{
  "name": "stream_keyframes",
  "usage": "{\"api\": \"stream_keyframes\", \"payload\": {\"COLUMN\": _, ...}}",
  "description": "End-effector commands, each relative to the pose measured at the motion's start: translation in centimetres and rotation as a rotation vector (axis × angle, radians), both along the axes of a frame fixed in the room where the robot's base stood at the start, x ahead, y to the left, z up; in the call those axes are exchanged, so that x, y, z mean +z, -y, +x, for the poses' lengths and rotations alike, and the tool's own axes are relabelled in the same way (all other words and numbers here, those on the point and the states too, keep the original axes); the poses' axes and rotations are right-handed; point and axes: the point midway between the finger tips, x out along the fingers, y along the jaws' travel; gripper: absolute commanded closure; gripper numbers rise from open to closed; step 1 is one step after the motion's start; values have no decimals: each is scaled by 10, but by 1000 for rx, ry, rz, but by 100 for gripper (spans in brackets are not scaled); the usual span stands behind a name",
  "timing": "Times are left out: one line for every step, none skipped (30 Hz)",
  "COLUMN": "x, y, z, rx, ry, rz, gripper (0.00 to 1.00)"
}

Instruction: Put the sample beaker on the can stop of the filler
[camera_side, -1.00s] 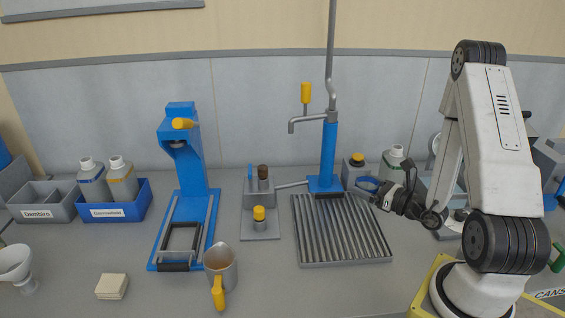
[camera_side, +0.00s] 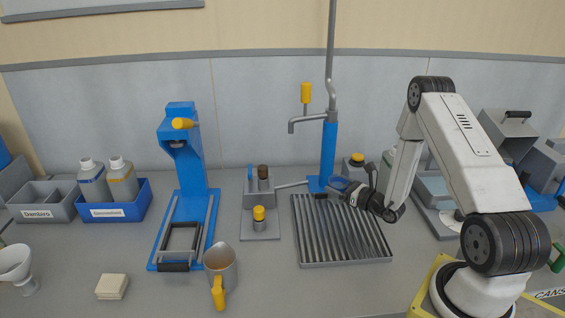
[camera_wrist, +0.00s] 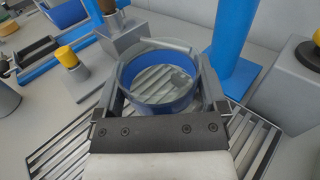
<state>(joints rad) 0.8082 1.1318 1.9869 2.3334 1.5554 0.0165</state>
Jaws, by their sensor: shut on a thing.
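The sample beaker (camera_wrist: 157,104) appears as a round, see-through vessel with a blue band; the grate's slats show through it in the wrist view. My gripper (camera_wrist: 160,80) is shut around its sides. In the side view, my gripper (camera_side: 347,191) holds the beaker (camera_side: 338,184) above the back right part of the slatted grate, close to the blue tap column. The beaker looks roughly upright and clear of the grate. A blue stand with a yellow handle (camera_side: 187,150) is at the left. I cannot single out the can stop with certainty.
The slatted grate (camera_side: 340,245) lies below my gripper. The blue tap column (camera_side: 328,155) with its spout stands behind it. A grey block with knobs (camera_side: 259,225) is left of the grate. A metal jug with a yellow handle (camera_side: 220,266) stands in front.

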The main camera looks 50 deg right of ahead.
Motion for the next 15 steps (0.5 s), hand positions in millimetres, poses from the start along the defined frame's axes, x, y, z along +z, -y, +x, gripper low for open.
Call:
{"api": "stream_keyframes", "payload": {"x": -4, "y": 1, "z": 3, "rx": 0, "ry": 0, "rz": 0, "gripper": 66}}
{"api": "stream_keyframes", "payload": {"x": -6, "y": 2, "z": 5, "rx": 0, "ry": 0, "rz": 0, "gripper": 66}}
{"api": "stream_keyframes", "payload": {"x": -8, "y": 3, "z": 6, "rx": 0, "ry": 1, "rz": 0, "gripper": 66}}
{"api": "stream_keyframes", "payload": {"x": -9, "y": 3, "z": 7, "rx": 0, "ry": 0, "rz": 0, "gripper": 66}}
{"api": "stream_keyframes", "payload": {"x": -10, "y": 4, "z": 7, "rx": 0, "ry": 0, "rz": 0, "gripper": 66}}
{"api": "stream_keyframes", "payload": {"x": -11, "y": 4, "z": 8, "rx": 0, "ry": 0, "rz": 0, "gripper": 66}}
{"api": "stream_keyframes", "payload": {"x": -11, "y": 4, "z": 8, "rx": 0, "ry": 0, "rz": 0, "gripper": 66}}
{"api": "stream_keyframes", "payload": {"x": -11, "y": 4, "z": 8, "rx": 0, "ry": 0, "rz": 0, "gripper": 66}}
{"api": "stream_keyframes", "payload": {"x": -11, "y": 4, "z": 9, "rx": 0, "ry": 0, "rz": 0, "gripper": 66}}
{"api": "stream_keyframes", "payload": {"x": -11, "y": 4, "z": 9, "rx": 0, "ry": 0, "rz": 0, "gripper": 66}}
{"api": "stream_keyframes", "payload": {"x": -11, "y": 4, "z": 9, "rx": 0, "ry": 0, "rz": 0, "gripper": 66}}
{"api": "stream_keyframes", "payload": {"x": -11, "y": 4, "z": 9, "rx": 0, "ry": 0, "rz": 0, "gripper": 66}}
{"api": "stream_keyframes", "payload": {"x": -12, "y": 5, "z": 9, "rx": 0, "ry": 0, "rz": 0, "gripper": 66}}
{"api": "stream_keyframes", "payload": {"x": -13, "y": 5, "z": 10, "rx": 0, "ry": 0, "rz": 0, "gripper": 66}}
{"api": "stream_keyframes", "payload": {"x": -14, "y": 5, "z": 11, "rx": 0, "ry": 0, "rz": 0, "gripper": 66}}
